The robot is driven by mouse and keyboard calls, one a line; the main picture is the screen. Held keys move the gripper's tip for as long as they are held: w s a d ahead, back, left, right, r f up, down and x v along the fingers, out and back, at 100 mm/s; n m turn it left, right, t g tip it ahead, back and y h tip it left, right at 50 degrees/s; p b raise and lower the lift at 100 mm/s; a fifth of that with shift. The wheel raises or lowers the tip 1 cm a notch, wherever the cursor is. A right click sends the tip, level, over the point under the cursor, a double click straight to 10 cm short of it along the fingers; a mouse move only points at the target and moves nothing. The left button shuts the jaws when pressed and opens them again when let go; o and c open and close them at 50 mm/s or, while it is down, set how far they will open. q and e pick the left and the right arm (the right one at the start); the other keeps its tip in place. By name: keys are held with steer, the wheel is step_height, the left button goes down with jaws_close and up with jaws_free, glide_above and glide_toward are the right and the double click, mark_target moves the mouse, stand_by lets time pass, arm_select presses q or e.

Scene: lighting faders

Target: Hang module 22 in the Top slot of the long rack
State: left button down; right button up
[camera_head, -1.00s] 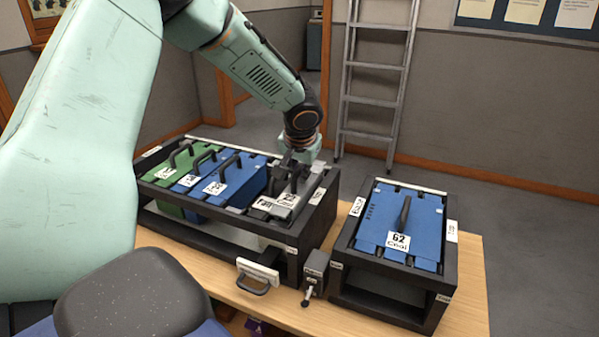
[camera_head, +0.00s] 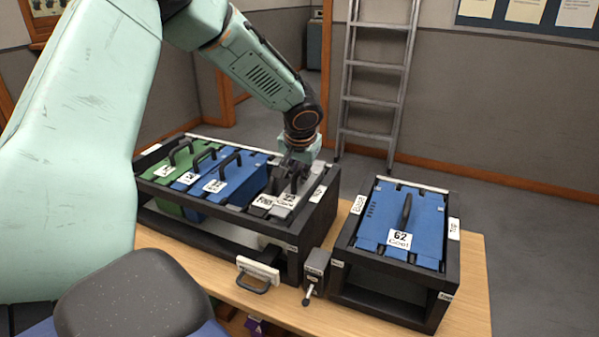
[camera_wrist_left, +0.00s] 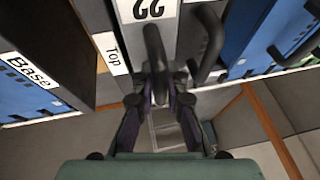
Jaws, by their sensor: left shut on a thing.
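Module 22 (camera_head: 288,200) is a light grey block with a white label and a dark handle. It is at the right end of the long rack (camera_head: 228,238), beside the rack's "Top" label (camera_head: 318,194). My left gripper (camera_head: 294,166) is above it, shut on its handle, which shows between the fingers (camera_wrist_left: 158,88) in the left wrist view. The module (camera_wrist_left: 150,33) there stands right beside the "Top" label (camera_wrist_left: 112,54). I cannot tell whether it is fully seated. My right gripper is not in view.
A dark grey module with its own handle (camera_wrist_left: 210,45) adjoins module 22. Two blue modules (camera_head: 222,182) and a green one (camera_head: 168,172) hang further left in the long rack. A short rack (camera_head: 440,300) holds blue module 62 (camera_head: 415,215). A latch block (camera_head: 315,268) stands between the racks.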

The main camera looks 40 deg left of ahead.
arm_select(q)
steer(key=shift+w+f+b, duration=0.1)
steer(key=shift+f+b, duration=0.7)
steer(key=shift+f, duration=0.05)
steer(key=c, duration=1.3)
jaws_free()
steer(key=shift+f, duration=0.15)
steer(key=w+a+r+p+v, duration=0.1)
steer(key=p+v, duration=0.4)
steer(key=v, duration=1.3)
steer(key=shift+w+a+r, duration=0.3)
steer(key=shift+a+r, duration=0.1)
steer(key=shift+r, duration=0.05)
